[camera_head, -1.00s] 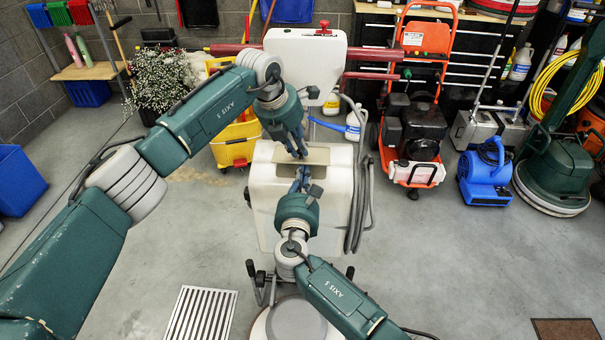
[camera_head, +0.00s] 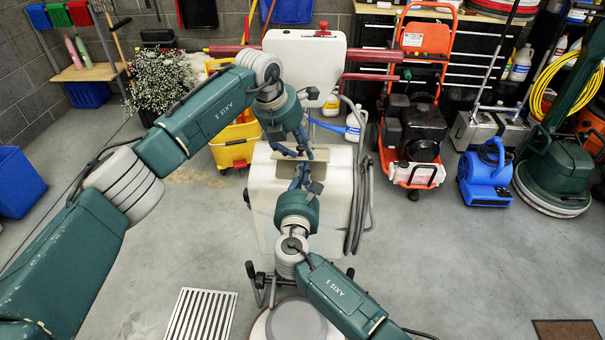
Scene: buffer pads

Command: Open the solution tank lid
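The white solution tank (camera_head: 335,205) stands upright on a wheeled machine in the middle of the view. A tan, plate-like area (camera_head: 320,156) shows at its top, partly hidden by my grippers. A white panel with a red knob (camera_head: 305,62) stands behind and above the tank; I cannot tell whether it is the lid. My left gripper (camera_head: 292,151) comes from above, its fingers spread at the tank's top, with nothing visible between them. My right gripper (camera_head: 300,172) points up from the near side, close below the left one. Its fingers look close together; their grip is unclear.
Grey hoses (camera_head: 360,205) hang at the tank's right side. A yellow bucket (camera_head: 235,143) stands behind left, an orange-framed machine (camera_head: 412,130) behind right, and a blue blower (camera_head: 487,178) farther right. A floor grate (camera_head: 200,315) lies front left.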

